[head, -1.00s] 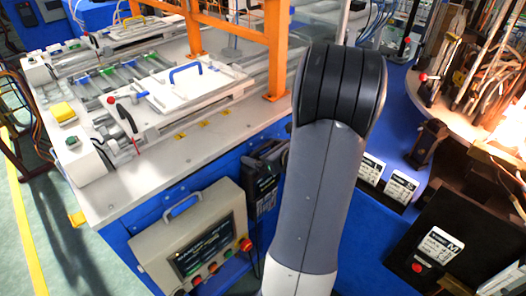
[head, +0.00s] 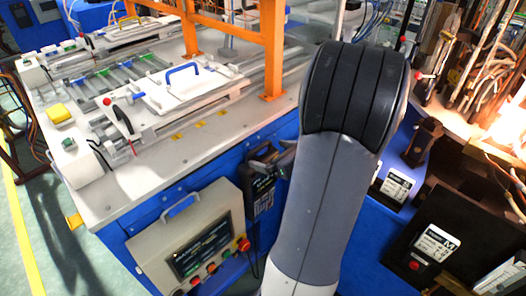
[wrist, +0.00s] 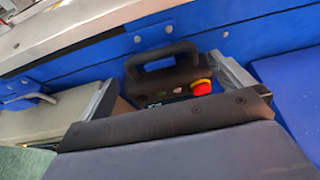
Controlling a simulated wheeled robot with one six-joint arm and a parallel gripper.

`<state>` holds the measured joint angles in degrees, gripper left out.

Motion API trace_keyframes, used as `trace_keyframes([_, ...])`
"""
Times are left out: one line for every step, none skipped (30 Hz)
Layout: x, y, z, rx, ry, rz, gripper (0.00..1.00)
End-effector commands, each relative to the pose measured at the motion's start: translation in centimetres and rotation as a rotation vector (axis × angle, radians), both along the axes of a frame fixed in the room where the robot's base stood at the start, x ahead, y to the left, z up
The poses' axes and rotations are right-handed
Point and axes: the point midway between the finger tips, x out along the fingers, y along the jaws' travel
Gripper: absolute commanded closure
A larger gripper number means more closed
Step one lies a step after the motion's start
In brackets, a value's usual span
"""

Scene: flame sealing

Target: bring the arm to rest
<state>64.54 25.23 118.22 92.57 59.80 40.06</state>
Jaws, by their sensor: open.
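My arm (head: 335,170) rises through the middle of the head view, its black joint at the top right of centre. My gripper (wrist: 172,88) shows in the wrist view as two grey fingers set wide apart, with nothing held between them. Beyond and between the fingers is a black handheld box (wrist: 172,75) with a handle, a red knob and a green button. In the head view a black box (head: 262,190) hangs on the blue front of the bench, partly hidden by grey parts that may be my fingertips.
The white-topped bench (head: 150,185) carries clamps and a blue-handled plate. A control box (head: 200,245) with a screen and buttons is fixed to its front. An orange frame (head: 272,50) stands behind. Labelled black blocks (head: 435,245) and a bright glow lie at right.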

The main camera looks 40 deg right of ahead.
Motion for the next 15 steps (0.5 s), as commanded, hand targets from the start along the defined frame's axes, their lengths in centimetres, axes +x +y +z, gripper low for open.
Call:
trace_keyframes([-0.9, -0.2, 0.5, -0.003, -0.001, -0.004, 0.00])
trace_keyframes([-1.4, -0.3, 0.7, -0.003, -0.002, -0.005, 0.00])
trace_keyframes([-2.0, -0.3, 0.9, -0.004, -0.002, -0.004, 0.00])
trace_keyframes([-2.4, -0.3, 1.1, -0.003, -0.002, -0.004, 0.00])
trace_keyframes([-2.8, -0.3, 1.2, -0.003, -0.001, -0.004, 0.00])
trace_keyframes([-3.2, -0.4, 1.4, -0.002, -0.002, -0.003, 0.00])
trace_keyframes([-3.5, -0.4, 1.6, -0.002, -0.003, -0.003, 0.00])
trace_keyframes([-3.7, -0.4, 1.6, -0.002, -0.002, -0.002, 0.00])
trace_keyframes([-4.0, -0.4, 1.8, -0.002, -0.002, -0.002, 0.00])
trace_keyframes([-4.2, -0.4, 1.8, -0.002, -0.002, -0.002, 0.00])
trace_keyframes([-4.4, -0.4, 1.9, -0.002, -0.002, -0.001, 0.00])
trace_keyframes([-4.6, -0.4, 2.0, -0.001, -0.002, -0.001, 0.00])
trace_keyframes([-4.6, -0.4, 2.0, -0.002, -0.002, 0.001, 0.00])
trace_keyframes([-4.7, -0.4, 2.0, -0.002, -0.002, 0.001, 0.00])
trace_keyframes([-4.8, -0.4, 2.0, -0.001, -0.002, 0.002, 0.00])
